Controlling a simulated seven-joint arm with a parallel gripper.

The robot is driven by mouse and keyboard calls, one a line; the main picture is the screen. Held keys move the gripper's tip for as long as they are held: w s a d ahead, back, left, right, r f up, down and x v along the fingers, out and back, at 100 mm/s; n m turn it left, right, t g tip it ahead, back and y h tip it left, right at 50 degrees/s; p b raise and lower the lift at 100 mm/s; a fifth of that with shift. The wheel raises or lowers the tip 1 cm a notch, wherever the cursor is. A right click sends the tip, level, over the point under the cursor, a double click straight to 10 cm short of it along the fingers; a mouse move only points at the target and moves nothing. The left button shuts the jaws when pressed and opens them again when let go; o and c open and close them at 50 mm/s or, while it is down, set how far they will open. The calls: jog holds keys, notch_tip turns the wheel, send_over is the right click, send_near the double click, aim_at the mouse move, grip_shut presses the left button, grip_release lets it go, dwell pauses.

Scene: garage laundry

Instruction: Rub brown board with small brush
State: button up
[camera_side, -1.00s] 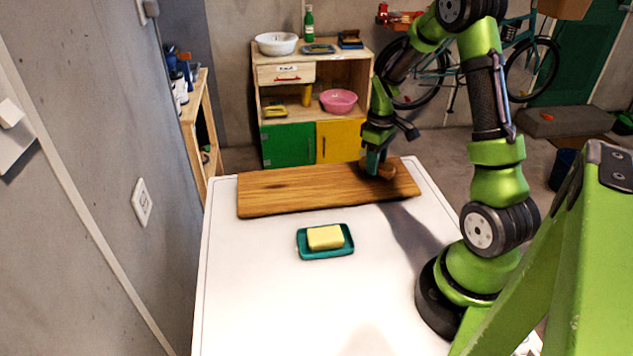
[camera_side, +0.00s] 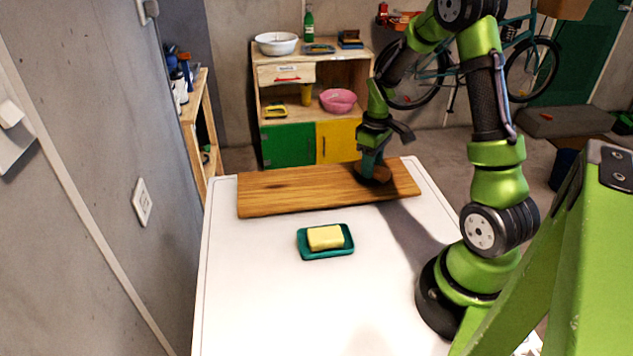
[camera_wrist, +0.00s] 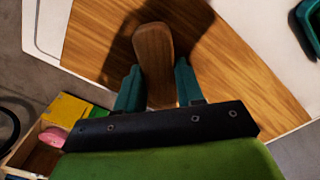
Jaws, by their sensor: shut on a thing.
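The brown board (camera_side: 290,190) lies flat across the far part of the white table. It fills much of the wrist view (camera_wrist: 240,80). The small brush shows as a brown wooden back (camera_wrist: 154,55) between the two teal fingers in the wrist view. In the side view, the brush (camera_side: 374,178) is a dark brown shape at the right part of the board. My gripper (camera_side: 370,168) is shut on the brush, fingers pointing down. The brush's underside is hidden, so I cannot tell for certain whether it touches the board.
A teal dish (camera_side: 340,250) with a yellow bar (camera_side: 325,237) stands on the white table (camera_side: 270,310) in front of the board. The table's near left is clear. A wooden cabinet (camera_side: 312,75) stands beyond the table, and a wall (camera_side: 90,130) is at left.

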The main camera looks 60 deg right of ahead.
jog(key=shift+s+a, duration=1.4)
jog(key=shift+w+a, duration=0.55)
jog(key=shift+w, duration=0.15)
jog(key=shift+w+d, duration=2.65)
jog(key=shift+d, duration=0.2)
jog(key=shift+w, duration=0.3)
jog(key=shift+w+a, duration=0.25)
jog(key=shift+a, duration=0.35)
jog(key=shift+s+a, duration=2.7)
jog(key=shift+s, duration=0.05)
notch_tip(320, 180, up, 8)
